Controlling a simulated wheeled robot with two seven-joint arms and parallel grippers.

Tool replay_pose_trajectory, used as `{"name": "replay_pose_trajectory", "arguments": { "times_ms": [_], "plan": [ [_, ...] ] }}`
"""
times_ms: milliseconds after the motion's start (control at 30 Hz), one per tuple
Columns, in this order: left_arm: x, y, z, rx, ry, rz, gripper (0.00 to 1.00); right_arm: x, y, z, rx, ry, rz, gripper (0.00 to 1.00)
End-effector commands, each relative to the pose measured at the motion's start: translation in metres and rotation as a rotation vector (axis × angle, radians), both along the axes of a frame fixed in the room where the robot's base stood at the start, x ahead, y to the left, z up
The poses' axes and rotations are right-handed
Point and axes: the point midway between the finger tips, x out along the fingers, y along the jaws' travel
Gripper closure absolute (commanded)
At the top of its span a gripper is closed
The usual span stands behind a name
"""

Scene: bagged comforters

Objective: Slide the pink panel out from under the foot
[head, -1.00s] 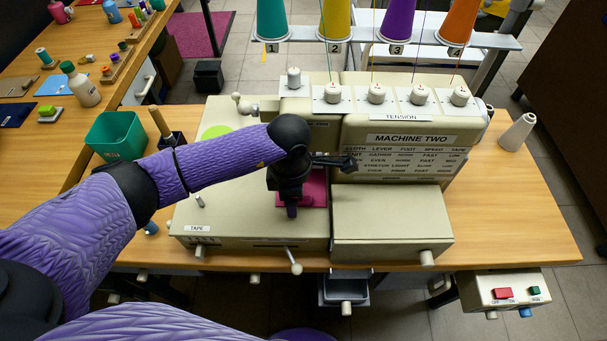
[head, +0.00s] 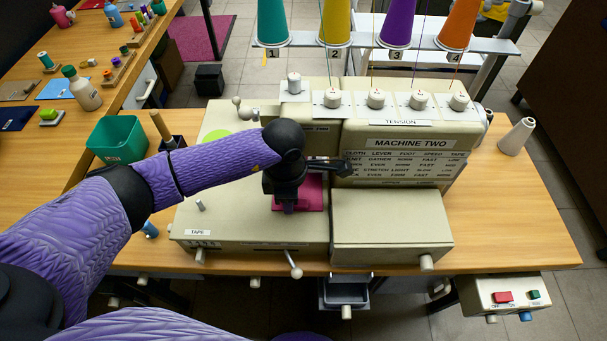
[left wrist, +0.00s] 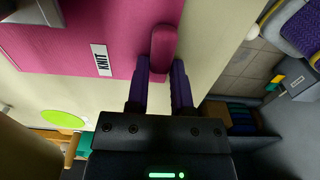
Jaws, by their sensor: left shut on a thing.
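The pink panel (head: 313,196) lies flat on the cream bed of the machine. In the left wrist view the panel (left wrist: 60,35) carries a white KNIT label (left wrist: 102,61) and has a rounded pink tab (left wrist: 163,45) on its edge. My left gripper (head: 288,207) is over the panel. In the left wrist view its two purple fingers (left wrist: 160,78) are on either side of the tab, shut on it. My right gripper is not in view.
The machine's lettered head (head: 410,140) stands close to the right of my wrist. A lever with a pale knob (head: 295,271) sticks out in front. A green bin (head: 118,138) stands left of the machine. A cream cone (head: 517,137) stands on the right of the wooden table.

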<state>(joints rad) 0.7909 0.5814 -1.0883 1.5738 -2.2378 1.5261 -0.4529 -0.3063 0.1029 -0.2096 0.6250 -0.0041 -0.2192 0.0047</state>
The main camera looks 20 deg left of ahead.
Motion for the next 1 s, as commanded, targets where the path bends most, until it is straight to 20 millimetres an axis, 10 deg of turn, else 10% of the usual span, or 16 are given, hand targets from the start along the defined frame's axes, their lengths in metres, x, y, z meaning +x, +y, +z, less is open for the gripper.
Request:
{"name": "replay_pose_trajectory", "arguments": {
  "times_ms": [1000],
  "plan": [
    [-0.016,0.055,0.002,-0.001,0.0,-0.001,1.0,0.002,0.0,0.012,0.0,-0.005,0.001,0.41]
  ]
}}
